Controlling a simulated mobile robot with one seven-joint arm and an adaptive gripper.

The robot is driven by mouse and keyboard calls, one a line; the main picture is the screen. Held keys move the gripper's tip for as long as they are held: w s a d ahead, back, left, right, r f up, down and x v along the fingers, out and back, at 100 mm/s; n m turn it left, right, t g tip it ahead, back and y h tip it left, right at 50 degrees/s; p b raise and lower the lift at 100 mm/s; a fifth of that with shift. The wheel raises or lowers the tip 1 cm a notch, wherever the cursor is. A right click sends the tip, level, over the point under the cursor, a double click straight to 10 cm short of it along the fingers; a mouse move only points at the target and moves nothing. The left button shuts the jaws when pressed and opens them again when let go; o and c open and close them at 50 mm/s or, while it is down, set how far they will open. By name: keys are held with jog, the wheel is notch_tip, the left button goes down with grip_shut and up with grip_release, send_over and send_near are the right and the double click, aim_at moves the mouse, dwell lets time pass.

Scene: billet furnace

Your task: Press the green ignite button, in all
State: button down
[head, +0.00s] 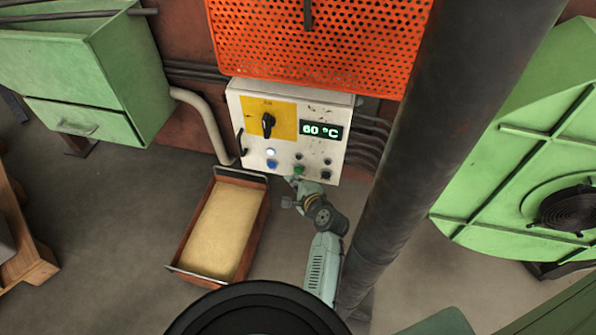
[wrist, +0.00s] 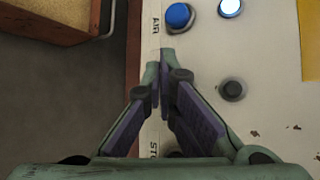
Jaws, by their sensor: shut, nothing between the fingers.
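The green ignite button (head: 298,170) is on the lower part of the white control box (head: 236,106), between a blue button (head: 272,164) and a dark button (head: 325,175). My gripper (head: 292,180) is shut and empty, just below the green button in the head view; I cannot tell whether it touches the panel. In the wrist view the shut fingertips (wrist: 164,56) are over the panel's edge, beside the blue button (wrist: 180,16). The green button cannot be seen there; the fingers seem to cover it.
The box also has a lit white lamp (head: 271,152), a black rotary switch (head: 268,124) on a yellow plate and a display (head: 321,130) reading 60 °C. A sand-filled tray (head: 262,215) stands below left. A dark column (head: 425,130) rises to the right.

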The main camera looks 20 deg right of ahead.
jog(key=shift+w+d, duration=0.1)
jog(key=shift+w, duration=0.05)
jog(key=shift+w+d, duration=0.15)
jog(key=shift+w, duration=0.1)
jog(key=shift+w+d, duration=0.25)
jog(key=shift+w, duration=0.05)
dwell(0.7)
dwell(0.4)
jog(key=shift+s+a+p, duration=0.45)
jog(key=shift+s+a, duration=0.05)
jog(key=shift+s, duration=0.2)
